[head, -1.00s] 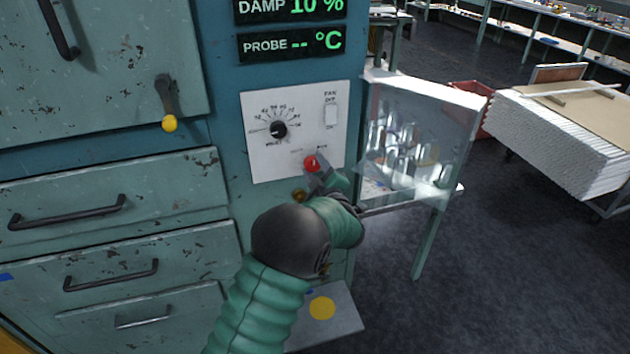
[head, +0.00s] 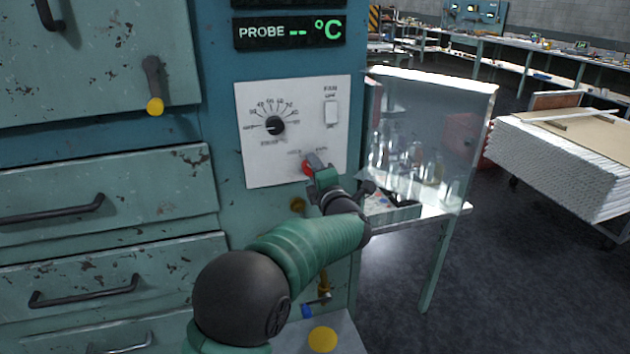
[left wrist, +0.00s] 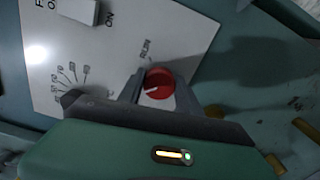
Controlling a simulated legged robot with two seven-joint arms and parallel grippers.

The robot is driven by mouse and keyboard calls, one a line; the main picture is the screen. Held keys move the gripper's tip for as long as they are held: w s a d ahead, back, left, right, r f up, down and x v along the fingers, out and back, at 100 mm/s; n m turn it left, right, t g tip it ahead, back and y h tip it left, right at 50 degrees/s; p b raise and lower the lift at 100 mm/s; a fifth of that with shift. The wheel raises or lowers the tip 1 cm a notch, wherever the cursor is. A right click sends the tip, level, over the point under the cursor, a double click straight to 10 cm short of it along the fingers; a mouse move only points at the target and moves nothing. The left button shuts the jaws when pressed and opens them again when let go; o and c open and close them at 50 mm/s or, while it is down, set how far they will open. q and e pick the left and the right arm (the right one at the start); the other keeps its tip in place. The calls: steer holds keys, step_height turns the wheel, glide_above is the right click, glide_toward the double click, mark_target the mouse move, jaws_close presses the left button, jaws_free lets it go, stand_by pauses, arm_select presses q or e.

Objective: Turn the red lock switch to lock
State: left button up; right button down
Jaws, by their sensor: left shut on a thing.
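The red lock switch (head: 307,168) sits low on the white control panel (head: 255,165), below its faint LOCK and RUN labels. My left gripper (head: 316,166) is shut on it, and its fingers cover part of the switch in the head view. In the left wrist view the round red switch (left wrist: 159,82) lies between the grey fingers (left wrist: 160,98). Its white mark points to the left and slightly down there, away from the RUN label (left wrist: 146,48). The LOCK label is mostly hidden by a finger in that view. My right gripper is not in view.
The panel also holds a black dial (head: 275,126) and a white fan switch (head: 331,112). A yellow-tipped lever (head: 155,105) is on the left. A clear screen (head: 440,120) with glassware behind it stands close right of my gripper.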

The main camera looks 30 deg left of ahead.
arm_select(q)
steer(key=shift+f+n+b, duration=0.3)
steer(key=shift+f, duration=0.2)
jaws_close()
jaws_free()
steer(key=o, duration=1.1)
steer(key=shift+c, duration=0.2)
steer(key=shift+o, duration=1.1)
steer(key=shift+s+r, duration=0.1)
steer(key=shift+o, duration=0.4)
steer(key=shift+r, duration=0.15)
steer(key=v, duration=1.7)
